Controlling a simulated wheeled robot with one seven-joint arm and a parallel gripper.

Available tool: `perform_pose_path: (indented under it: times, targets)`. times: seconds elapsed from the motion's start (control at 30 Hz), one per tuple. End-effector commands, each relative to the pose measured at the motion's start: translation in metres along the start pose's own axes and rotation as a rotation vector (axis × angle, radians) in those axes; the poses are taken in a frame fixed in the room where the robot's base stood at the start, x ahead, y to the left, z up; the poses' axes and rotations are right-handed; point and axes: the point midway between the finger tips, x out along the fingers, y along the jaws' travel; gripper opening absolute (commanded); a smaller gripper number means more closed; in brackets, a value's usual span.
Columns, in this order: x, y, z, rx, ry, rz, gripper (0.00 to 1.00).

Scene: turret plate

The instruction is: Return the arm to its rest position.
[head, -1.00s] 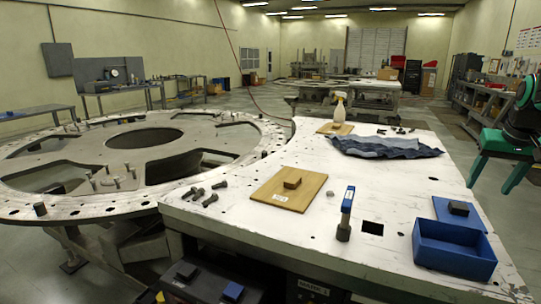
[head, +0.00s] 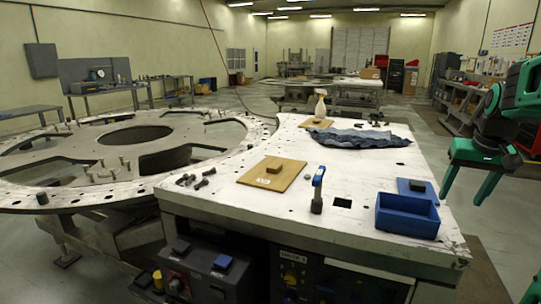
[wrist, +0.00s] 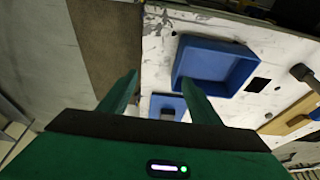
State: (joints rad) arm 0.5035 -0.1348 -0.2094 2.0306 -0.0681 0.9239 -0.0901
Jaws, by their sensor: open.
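My gripper (wrist: 160,82) is open, with nothing between its two green fingers in the wrist view. In the head view my green arm and fingers show at the right edge, raised beside the right side of the white worktable (head: 385,262). The wrist view looks down past the fingers to the table's edge, a blue open bin (wrist: 212,66) and a blue pad with a dark block on it (wrist: 168,104). The gripper appears apart from all of them.
A large round plate (head: 60,195) adjoins at left. Open floor lies at right.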

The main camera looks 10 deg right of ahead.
Motion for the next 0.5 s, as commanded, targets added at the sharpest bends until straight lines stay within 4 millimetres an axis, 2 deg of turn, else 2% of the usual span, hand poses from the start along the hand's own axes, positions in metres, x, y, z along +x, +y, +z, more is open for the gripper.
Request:
perform_pose_path:
  times: [0.27,0.37,0.5]
  targets:
    - [0.007,-0.025,0.089,0.003,-0.099,-0.012,0.57]
    - [0.012,-0.034,0.138,0.003,-0.156,-0.013,0.57]
    - [0.022,-0.041,0.213,-0.003,-0.243,-0.008,0.57]
